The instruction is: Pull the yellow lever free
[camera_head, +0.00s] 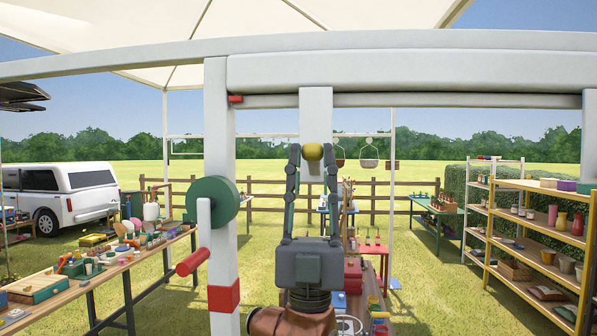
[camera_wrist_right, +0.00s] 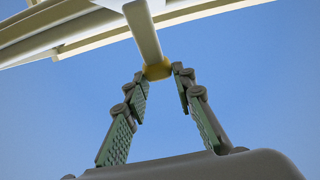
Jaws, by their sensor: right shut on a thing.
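The yellow lever end (camera_head: 313,152) is a small rounded knob at the bottom of a pale grey bar (camera_head: 316,115) that hangs from the white crossbeam. My right gripper (camera_head: 313,156) reaches up from below with its fingertips closed on both sides of the yellow knob. In the right wrist view, the knob (camera_wrist_right: 157,70) sits between the fingertips (camera_wrist_right: 160,75), at the end of the pale bar (camera_wrist_right: 144,35). The knob is still joined to the bar. My left gripper is not in view.
A white post (camera_head: 220,130) with a green wheel (camera_head: 212,201) and red crank handle (camera_head: 193,262) stands left of my arm. A cluttered table (camera_head: 150,265) is at left, shelves (camera_head: 540,235) at right. Open grass lies beyond.

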